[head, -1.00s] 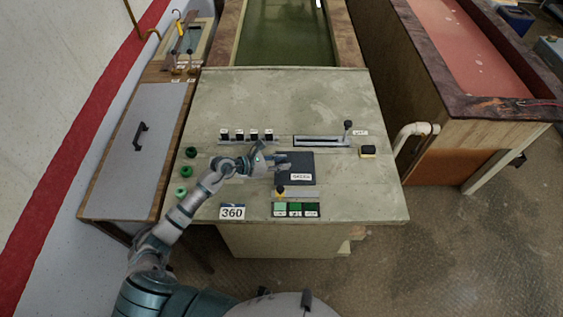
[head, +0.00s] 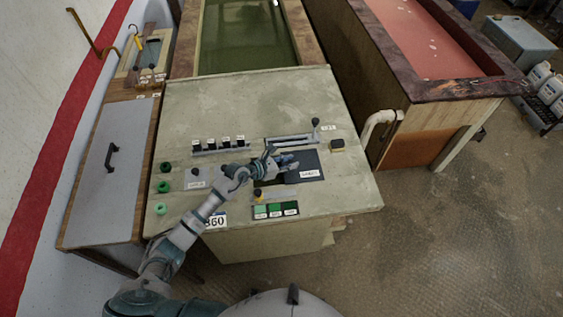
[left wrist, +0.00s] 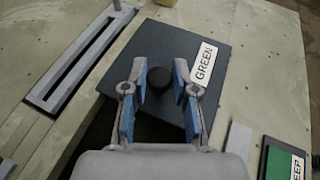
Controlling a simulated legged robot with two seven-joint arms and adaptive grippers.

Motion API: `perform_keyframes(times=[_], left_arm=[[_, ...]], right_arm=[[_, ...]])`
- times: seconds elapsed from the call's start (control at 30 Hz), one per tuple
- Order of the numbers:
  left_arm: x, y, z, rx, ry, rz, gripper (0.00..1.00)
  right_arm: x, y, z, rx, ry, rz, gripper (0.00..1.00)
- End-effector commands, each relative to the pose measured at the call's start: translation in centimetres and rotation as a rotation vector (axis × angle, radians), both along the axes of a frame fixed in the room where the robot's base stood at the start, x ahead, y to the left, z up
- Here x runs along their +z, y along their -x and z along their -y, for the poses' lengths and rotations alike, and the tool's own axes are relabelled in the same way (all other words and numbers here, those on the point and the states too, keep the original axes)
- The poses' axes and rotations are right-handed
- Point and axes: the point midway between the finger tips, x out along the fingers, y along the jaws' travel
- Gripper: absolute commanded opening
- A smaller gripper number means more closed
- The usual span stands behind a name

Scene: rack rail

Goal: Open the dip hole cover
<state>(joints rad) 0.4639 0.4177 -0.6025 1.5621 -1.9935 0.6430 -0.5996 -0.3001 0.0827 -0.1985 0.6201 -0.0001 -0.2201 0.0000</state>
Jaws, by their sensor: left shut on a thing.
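The dip hole cover, a dark square plate (head: 311,161) with a white GREEN label, lies on the pale worktop (head: 200,115). It also fills the upper middle of the left wrist view (left wrist: 222,82). A round black knob (left wrist: 159,78) stands on it. My left gripper (head: 285,163) is over the cover's left part. In the left wrist view its blue-padded fingers (left wrist: 158,88) are around the knob, shut on it. A dark opening (head: 268,183) shows beside the cover's left edge, partly hidden by the gripper. My right gripper is out of view.
A slot with a lever (head: 315,122) lies behind the cover, and several black switches (head: 218,142) stand behind left. Green colour samples (head: 275,210) and a small yellow-based knob (head: 260,196) are in front. Green knobs (head: 164,187) line the left.

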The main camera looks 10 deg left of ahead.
Motion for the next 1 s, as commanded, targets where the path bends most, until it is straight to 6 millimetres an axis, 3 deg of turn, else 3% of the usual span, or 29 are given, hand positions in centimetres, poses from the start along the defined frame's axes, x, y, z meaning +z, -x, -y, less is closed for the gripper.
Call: perform_keyframes(times=[0.17, 0.2, 0.27, 0.67, 1.0], left_arm=[[-0.4, 0.2, -0.1, -0.002, -0.007, -0.006, 0.00], [-0.4, 0.2, -0.1, -0.002, -0.007, -0.006, 0.38], [-0.4, 0.2, -0.1, -0.002, -0.006, -0.006, 0.53], [0.1, 0.5, -0.6, 0.000, -0.003, -0.002, 0.53], [2.5, 4.5, -5.9, -0.001, -0.007, -0.003, 0.53]], right_arm=[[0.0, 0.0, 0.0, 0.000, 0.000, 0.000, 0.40], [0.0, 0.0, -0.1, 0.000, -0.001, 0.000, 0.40], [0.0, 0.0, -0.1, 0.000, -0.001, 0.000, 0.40], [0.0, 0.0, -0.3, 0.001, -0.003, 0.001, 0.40], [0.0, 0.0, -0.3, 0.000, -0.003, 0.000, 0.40]])
